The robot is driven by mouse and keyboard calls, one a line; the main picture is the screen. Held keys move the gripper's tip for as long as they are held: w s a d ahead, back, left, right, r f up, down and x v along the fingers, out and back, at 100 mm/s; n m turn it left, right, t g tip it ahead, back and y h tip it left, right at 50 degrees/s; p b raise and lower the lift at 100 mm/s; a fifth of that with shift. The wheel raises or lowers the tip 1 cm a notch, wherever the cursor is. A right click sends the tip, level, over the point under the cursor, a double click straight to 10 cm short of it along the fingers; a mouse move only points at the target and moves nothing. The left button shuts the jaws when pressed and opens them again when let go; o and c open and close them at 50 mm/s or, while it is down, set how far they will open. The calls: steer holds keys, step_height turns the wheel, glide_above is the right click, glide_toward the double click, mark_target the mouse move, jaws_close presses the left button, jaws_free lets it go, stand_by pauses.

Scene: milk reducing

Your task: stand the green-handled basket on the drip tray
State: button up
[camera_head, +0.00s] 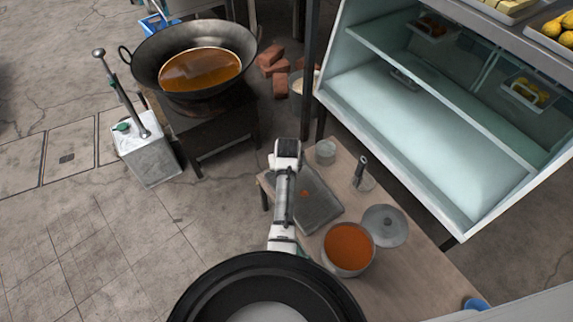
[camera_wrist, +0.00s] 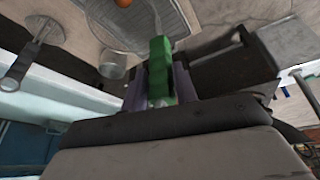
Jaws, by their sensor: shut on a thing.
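In the wrist view my gripper (camera_wrist: 160,88) is shut on a green handle (camera_wrist: 160,60), which stands up between the fingers. The handle leads towards a faint round rim at the top edge; the basket's body is mostly cut off or hard to make out. The drip tray (camera_head: 322,212) is a grey rectangular tray on the table, with a small orange spot on it. My white and grey arm crosses its left side in the head view, where my fingers and the basket cannot be made out. The tray also shows in the wrist view (camera_wrist: 95,14), close to the handle.
A glass jar (camera_head: 326,152) and an upright-handled tool (camera_head: 361,174) stand behind. A glass display case (camera_head: 430,110) rises at right. A large wok (camera_head: 150,62) stands back left.

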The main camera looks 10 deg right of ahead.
steer(key=shift+f, duration=0.55)
stand_by(0.4)
steer(key=o, duration=1.1)
steer(key=b+v, duration=0.1)
steer(key=v, duration=1.3)
